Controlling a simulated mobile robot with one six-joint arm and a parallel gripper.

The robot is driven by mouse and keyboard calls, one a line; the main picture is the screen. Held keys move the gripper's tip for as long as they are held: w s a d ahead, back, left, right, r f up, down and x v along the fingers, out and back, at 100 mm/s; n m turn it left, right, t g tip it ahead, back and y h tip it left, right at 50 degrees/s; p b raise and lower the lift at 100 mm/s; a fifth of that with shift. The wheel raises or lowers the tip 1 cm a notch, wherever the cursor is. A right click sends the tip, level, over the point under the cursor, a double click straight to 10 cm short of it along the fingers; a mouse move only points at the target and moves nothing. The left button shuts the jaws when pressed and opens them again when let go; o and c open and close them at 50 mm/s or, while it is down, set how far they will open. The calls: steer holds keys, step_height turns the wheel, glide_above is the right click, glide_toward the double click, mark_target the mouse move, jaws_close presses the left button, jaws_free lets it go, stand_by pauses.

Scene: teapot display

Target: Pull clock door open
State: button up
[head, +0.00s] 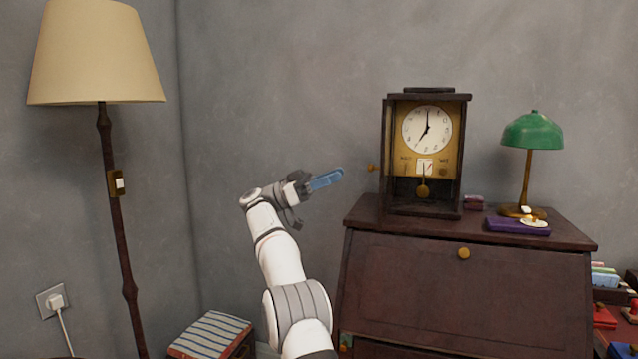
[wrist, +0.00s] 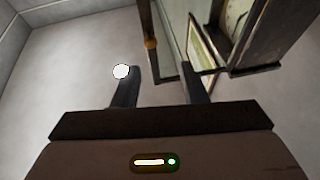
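The clock (head: 453,150) stands upright on the dark desk, with a white dial, gold panel and pendulum. Its glazed door (head: 386,150) appears swung out at the clock's left side, seen nearly edge-on. A small brass knob (head: 371,168) sticks out to the left. In the wrist view, the knob (wrist: 151,43) is on the door's dark rail, beside the glass (wrist: 172,30). My gripper (head: 328,180) is left of the knob, apart from it in the head view. Its fingers (wrist: 160,88) are spread and empty. The right finger overlaps the door's lower edge; contact cannot be told.
The desk (head: 400,270) has a sloping front. A green lamp (head: 532,135) and a purple book (head: 517,226) are right of the clock.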

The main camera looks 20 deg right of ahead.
steer(key=p+v, duration=0.4)
steer(key=v, duration=0.3)
steer(key=shift+w+a+f, duration=0.1)
steer(key=shift+a, duration=0.1)
